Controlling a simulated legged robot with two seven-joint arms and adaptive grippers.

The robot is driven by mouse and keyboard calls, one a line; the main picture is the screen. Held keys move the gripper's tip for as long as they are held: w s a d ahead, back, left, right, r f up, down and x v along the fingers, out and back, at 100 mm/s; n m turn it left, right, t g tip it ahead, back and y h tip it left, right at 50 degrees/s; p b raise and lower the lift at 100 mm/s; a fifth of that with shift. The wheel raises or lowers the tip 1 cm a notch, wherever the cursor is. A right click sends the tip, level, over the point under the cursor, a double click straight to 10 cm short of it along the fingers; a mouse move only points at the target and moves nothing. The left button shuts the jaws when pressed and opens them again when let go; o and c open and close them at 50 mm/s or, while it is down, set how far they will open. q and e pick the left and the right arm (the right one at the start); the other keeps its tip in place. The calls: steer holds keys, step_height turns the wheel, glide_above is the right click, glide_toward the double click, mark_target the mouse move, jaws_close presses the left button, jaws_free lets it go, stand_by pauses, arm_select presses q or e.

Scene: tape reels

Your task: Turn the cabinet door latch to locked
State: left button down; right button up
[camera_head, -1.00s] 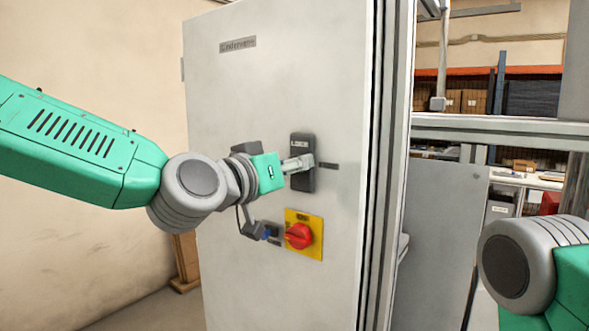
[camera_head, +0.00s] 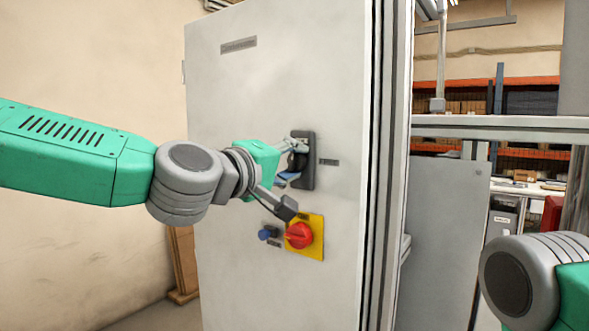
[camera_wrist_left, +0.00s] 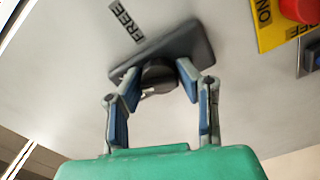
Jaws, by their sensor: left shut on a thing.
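The cabinet door latch is a dark plate (camera_head: 308,172) with a dark rounded knob, on the pale grey cabinet door (camera_head: 280,90). My left gripper (camera_head: 297,161) is at the latch, one finger above the knob and one below. In the left wrist view, the blue-padded fingers (camera_wrist_left: 160,80) are closed on the two sides of the latch knob (camera_wrist_left: 158,74). A label reading FREE (camera_wrist_left: 127,20) lies beside the plate. The fingers partly hide the plate and knob, so I cannot tell the latch's exact angle. My right gripper is out of view.
Below the latch are a red rotary switch (camera_head: 299,235) on a yellow plate and a small blue button (camera_head: 265,234), close under my left wrist. A metal frame post (camera_head: 390,200) stands right of the door. Shelving (camera_head: 470,90) is behind.

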arm_select(q)
steer(key=shift+f+n+b, duration=0.2)
steer(key=shift+n+b, duration=0.15)
steer(key=shift+n, duration=0.6)
steer(key=shift+f+n+b, duration=0.2)
steer(key=shift+n+b, duration=0.1)
steer(key=shift+n, duration=0.65)
steer(key=shift+d, duration=0.1)
steer(key=c, duration=1.2)
jaws_free()
steer(key=shift+r, duration=0.1)
steer(key=shift+s+a+r, duration=0.1)
steer(key=shift+a, duration=0.15)
steer(key=shift+s+a, duration=0.2)
steer(key=shift+s, duration=0.1)
steer(key=v, duration=1.1)
steer(key=shift+w+a, duration=0.1)
